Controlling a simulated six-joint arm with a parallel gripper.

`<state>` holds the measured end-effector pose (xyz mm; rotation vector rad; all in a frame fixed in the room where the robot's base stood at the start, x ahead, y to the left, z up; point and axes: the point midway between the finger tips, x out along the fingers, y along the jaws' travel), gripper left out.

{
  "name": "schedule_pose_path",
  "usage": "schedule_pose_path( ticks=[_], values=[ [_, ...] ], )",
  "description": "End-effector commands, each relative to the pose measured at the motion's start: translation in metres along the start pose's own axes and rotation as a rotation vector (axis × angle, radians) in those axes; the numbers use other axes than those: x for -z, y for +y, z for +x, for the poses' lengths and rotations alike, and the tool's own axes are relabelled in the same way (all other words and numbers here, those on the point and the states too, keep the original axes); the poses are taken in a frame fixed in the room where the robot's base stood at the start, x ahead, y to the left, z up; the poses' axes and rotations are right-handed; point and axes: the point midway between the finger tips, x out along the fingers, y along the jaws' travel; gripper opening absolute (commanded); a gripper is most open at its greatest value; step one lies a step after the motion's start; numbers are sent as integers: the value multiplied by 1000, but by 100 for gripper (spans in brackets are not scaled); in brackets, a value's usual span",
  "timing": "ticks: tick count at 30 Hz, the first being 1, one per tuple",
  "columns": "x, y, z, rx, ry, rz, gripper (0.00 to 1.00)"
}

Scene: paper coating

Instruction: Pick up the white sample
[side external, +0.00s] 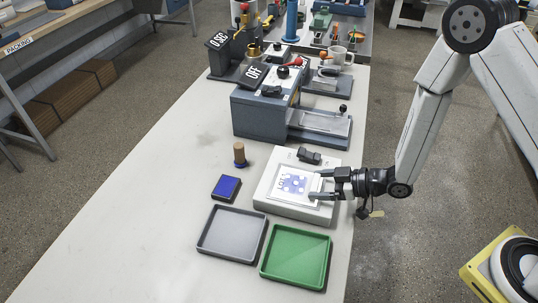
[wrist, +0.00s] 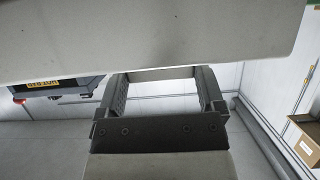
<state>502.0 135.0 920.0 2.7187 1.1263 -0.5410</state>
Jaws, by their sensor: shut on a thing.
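The white sample (side external: 294,184), a pale square with a blue printed pattern, is at the top of a white box-shaped device (side external: 270,207) in the side view. My gripper (side external: 320,185) reaches in from the right, nearly level, with its two fingers at the sample's right part. The fingers are spread but shut on the sample. I cannot tell whether the sample rests on the device or is slightly above it. In the wrist view the two fingers (wrist: 160,84) show with a pale edge between them; the printed face is not visible there.
A grey tray (side external: 232,258) and a green tray (side external: 296,283) lie in front of the device. A blue ink pad (side external: 226,188) and a wooden-handled stamp (side external: 239,155) stand to its left. A blue-grey machine (side external: 262,112) is behind. The table's left part is clear.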

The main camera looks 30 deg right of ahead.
Motion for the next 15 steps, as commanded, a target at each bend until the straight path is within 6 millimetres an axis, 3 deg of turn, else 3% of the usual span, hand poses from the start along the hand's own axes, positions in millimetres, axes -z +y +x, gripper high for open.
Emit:
schedule_pose_path(
  ticks=[15],
  values=[
    [16, 0, -6, 0, 3, -2, 31]
  ],
)
